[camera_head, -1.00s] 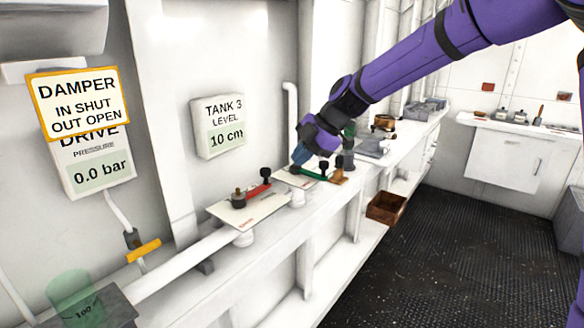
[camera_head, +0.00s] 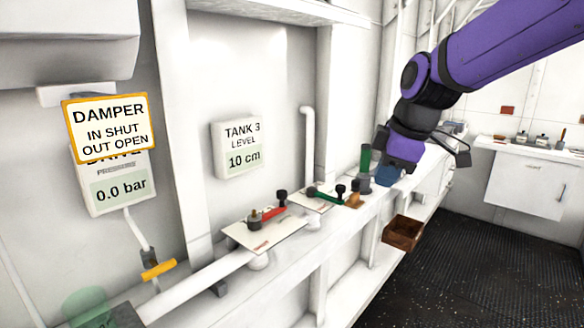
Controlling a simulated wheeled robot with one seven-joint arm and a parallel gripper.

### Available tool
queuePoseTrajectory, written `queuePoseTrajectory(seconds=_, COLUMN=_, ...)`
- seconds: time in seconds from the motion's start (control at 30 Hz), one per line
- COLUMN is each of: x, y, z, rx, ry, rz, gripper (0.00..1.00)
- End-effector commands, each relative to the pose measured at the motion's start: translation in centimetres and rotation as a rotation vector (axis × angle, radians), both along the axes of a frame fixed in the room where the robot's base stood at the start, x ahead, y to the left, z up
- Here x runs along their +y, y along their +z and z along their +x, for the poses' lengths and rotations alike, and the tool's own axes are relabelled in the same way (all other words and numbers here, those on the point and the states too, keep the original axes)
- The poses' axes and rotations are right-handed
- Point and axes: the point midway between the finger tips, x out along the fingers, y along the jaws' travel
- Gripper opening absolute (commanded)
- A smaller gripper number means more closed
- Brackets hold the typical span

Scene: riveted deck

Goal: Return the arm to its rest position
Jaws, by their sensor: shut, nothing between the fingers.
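My gripper (camera_head: 388,176) is at the end of my purple arm, at the right of the middle in the head view. It hangs pointing down over the far part of the white ledge (camera_head: 300,243). Its blue end is beside a grey-blue fixture with a green top (camera_head: 365,158); whether they touch I cannot tell. The gripper is shut and holds nothing that I can see. The arm reaches in from the upper right and hides part of the ledge behind it.
On the ledge are a plate with a red-handled valve (camera_head: 268,214) and a green-handled valve (camera_head: 328,196). A brown open box (camera_head: 403,232) sits below the ledge. A white cabinet (camera_head: 528,184) stands at the back right. The dark deck floor (camera_head: 455,262) is clear in front of it.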

Motion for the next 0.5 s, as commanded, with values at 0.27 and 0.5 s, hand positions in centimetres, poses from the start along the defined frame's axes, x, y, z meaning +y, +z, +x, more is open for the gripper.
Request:
queuePoseTrajectory(seconds=0.27, x=-5.1, y=2.0, z=-7.9, rx=-0.016, ry=-0.469, rz=0.016, gripper=0.00)
queuePoseTrajectory(seconds=0.5, x=-9.2, y=2.3, z=-14.8, rx=-0.038, ry=-0.871, rz=0.116, gripper=0.00)
